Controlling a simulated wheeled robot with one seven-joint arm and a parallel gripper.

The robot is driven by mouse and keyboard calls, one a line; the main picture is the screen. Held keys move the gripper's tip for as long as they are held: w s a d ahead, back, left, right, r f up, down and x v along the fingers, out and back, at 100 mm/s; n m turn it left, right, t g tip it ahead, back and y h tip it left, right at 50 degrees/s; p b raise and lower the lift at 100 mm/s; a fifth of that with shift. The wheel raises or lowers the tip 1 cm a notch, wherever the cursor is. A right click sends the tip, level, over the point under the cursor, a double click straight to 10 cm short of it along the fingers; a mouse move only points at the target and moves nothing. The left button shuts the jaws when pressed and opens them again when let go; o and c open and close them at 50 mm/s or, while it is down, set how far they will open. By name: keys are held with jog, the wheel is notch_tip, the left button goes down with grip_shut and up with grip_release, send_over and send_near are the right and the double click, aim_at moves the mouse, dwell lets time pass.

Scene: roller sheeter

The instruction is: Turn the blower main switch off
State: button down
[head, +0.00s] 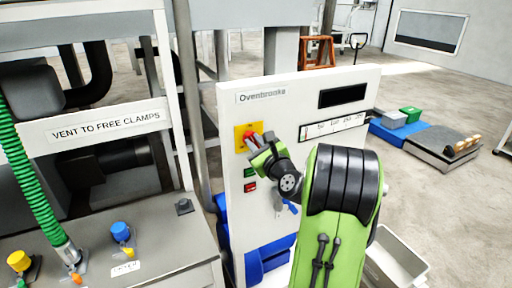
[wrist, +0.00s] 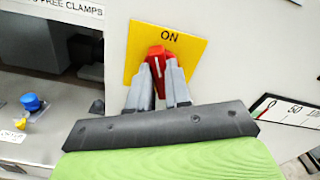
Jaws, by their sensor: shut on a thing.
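The main switch is a red handle (wrist: 156,52) on a yellow plate (wrist: 192,50) marked "ON" at its top. The handle points up toward the "ON" mark, tilted slightly. In the head view the yellow plate (head: 240,137) sits at the upper left of the white "Ovenbrooke" panel (head: 290,113), with the red handle (head: 250,136) partly hidden by my gripper (head: 257,143). In the wrist view my gripper (wrist: 161,75) has its two grey fingers on either side of the red handle, shut on it. The lower part of the plate is hidden behind the fingers.
Green and red buttons (head: 250,187) lie below the switch on the panel. A gauge strip (head: 332,126) and a dark display (head: 342,95) are to its right. A bench with blue (head: 120,231) and yellow (head: 18,261) knobs and a green hose (head: 32,180) stands at left.

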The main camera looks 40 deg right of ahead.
jog(key=shift+a+f+n+b, duration=0.1)
jog(key=shift+f+n+b, duration=0.1)
jog(key=shift+n+b, duration=2.65)
jog(key=shift+a+f+n+b, duration=0.15)
jog(key=shift+n+b, duration=2)
jog(key=shift+n, duration=1.4)
jog(key=shift+d, duration=0.1)
jog(key=c, duration=1.1)
grip_release()
jog(key=shift+o, duration=0.2)
